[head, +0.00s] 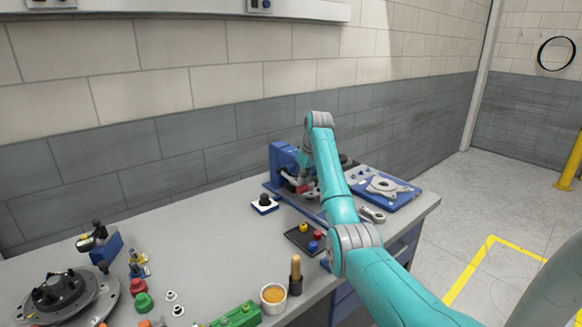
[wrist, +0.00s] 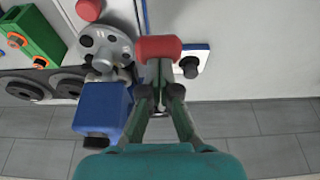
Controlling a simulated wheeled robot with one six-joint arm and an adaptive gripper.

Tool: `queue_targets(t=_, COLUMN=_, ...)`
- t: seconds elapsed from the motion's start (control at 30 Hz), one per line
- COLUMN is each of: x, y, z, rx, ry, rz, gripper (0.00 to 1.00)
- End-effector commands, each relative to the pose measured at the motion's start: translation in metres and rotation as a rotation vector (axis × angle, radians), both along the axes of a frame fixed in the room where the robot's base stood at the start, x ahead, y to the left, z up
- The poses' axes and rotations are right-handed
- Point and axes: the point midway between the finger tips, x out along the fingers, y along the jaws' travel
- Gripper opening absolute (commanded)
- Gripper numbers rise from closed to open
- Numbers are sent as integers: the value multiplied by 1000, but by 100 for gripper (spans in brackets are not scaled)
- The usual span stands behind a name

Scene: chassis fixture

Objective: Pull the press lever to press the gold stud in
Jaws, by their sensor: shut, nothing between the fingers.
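The blue press (head: 284,160) stands at the back of the bench in the head view, partly behind my arm. A blue block (wrist: 102,106) beside a grey flanged part (wrist: 105,45) shows in the wrist view and looks like part of it. The press lever has a red grip (wrist: 158,48) on a grey shaft, in front of my fingers. My gripper (wrist: 160,93) is shut and empty, with its fingertips close to the lever; I cannot tell whether they touch. In the head view my gripper is mostly hidden by the arm. I cannot make out the gold stud.
A white-and-blue pad with a black knob (head: 264,203) sits left of the press. A blue plate with a grey part (head: 405,195) lies to the right. A dark tray (head: 297,238) with coloured pegs is in front. The bench's left middle is clear.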

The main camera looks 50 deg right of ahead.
Motion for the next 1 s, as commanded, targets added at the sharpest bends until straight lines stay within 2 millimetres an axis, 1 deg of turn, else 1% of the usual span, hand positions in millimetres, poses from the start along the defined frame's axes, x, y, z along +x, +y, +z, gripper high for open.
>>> queue_targets(t=0.27, x=0, y=1, z=-4, rx=4, ry=3, rz=1, gripper=0)
queue_targets(t=0.5, x=0, y=0, z=-12, rx=4, ry=4, rz=0, gripper=0)
queue_targets(t=0.73, x=0, y=0, z=-13, rx=4, ry=5, rz=0, gripper=0)
queue_targets(t=0.87, x=0, y=0, z=-13, rx=6, ry=6, rz=0, gripper=0)
queue_targets(t=1.0, x=0, y=0, z=-6, rx=6, ry=7, rz=0, gripper=0)
